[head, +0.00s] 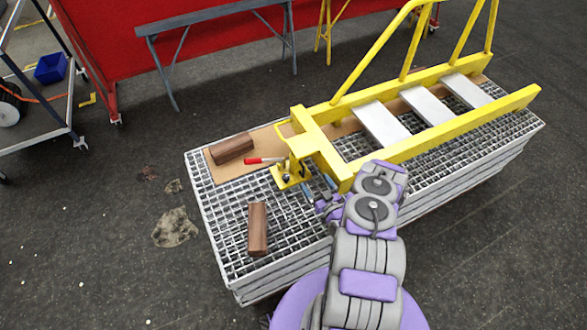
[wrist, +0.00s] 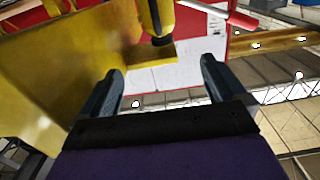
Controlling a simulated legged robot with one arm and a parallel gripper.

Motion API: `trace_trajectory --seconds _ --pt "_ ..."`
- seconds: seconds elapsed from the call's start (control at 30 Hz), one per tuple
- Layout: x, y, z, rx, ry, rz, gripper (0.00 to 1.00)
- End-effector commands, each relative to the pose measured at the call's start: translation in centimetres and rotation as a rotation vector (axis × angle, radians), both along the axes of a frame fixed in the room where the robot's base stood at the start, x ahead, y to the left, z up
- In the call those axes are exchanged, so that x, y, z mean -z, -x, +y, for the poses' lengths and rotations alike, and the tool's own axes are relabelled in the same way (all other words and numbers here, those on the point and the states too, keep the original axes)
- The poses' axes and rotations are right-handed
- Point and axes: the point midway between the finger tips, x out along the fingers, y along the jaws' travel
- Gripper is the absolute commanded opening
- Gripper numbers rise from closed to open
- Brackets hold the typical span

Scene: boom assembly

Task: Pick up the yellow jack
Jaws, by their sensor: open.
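The yellow jack (head: 290,174) stands on the grating beside the near left end of the yellow boom frame (head: 322,148). In the wrist view a yellow post with a dark end (wrist: 157,22), apparently part of the jack, shows above and beyond the fingers. My gripper (head: 318,187) is just right of and slightly nearer than the jack. In the wrist view the gripper (wrist: 160,72) is open, with nothing between the fingertips. The jack's lower part is partly hidden in the wrist view.
A large yellow surface (wrist: 55,75) is close on the left in the wrist view. A red tool (head: 262,160) and a brown block (head: 231,148) lie behind the jack. Another brown block (head: 257,229) lies on the front of the grating platform (head: 225,235). Floor left of it is open.

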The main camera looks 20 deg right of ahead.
Motion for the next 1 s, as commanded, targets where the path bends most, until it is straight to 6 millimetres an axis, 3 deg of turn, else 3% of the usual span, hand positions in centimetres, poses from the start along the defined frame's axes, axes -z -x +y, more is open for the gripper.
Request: trace_trajectory --seconds 0.1,0.4,0.67,1.0 --pt "0.1 -2.7 0.6 -0.008 0.006 -0.003 0.97" --pt "-0.1 -8.1 1.1 -0.006 0.012 -0.005 0.97" --pt "0.1 -9.8 0.3 -0.003 0.001 0.0 0.97" --pt "0.5 -14.1 0.4 -0.004 0.01 -0.001 0.97"
